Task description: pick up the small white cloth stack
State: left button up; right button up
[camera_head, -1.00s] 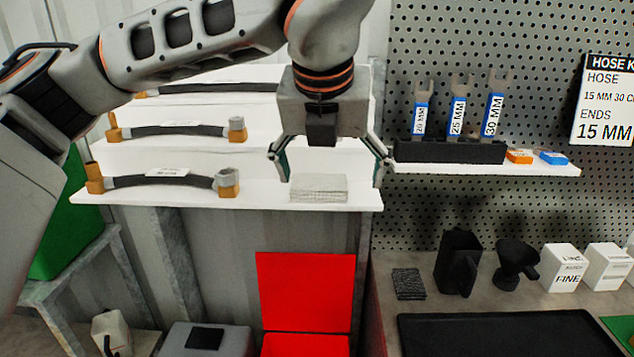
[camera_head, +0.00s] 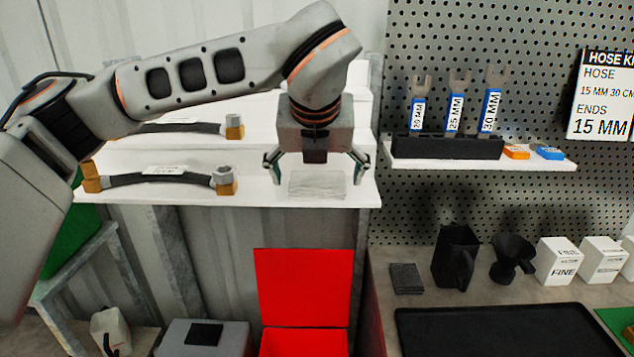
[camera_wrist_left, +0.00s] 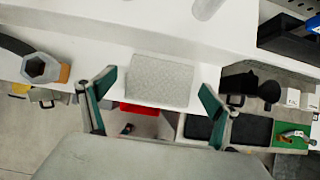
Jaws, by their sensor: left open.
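The small white cloth stack (camera_head: 317,184) lies flat on the front of the lowest white shelf, near its right end. My left gripper (camera_head: 315,172) is open just above and behind the stack in the head view, with one finger to each side of it. In the left wrist view the stack (camera_wrist_left: 160,80) shows between and beyond the two open fingers (camera_wrist_left: 152,100), and nothing is held. Whether the fingers touch the shelf cannot be told. My right gripper is not in view.
A hose with metal ends (camera_head: 160,178) lies left of the stack on the same shelf (camera_head: 270,195). An open red box (camera_head: 303,285) stands below. Right of the shelf, a rack of blue-handled wrenches (camera_head: 447,147) sits on a small ledge. A dark cloth stack (camera_head: 406,278) lies on the counter.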

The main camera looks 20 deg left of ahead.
pick_arm(q)
jog(key=c, duration=1.2)
jog(key=shift+c, duration=0.2)
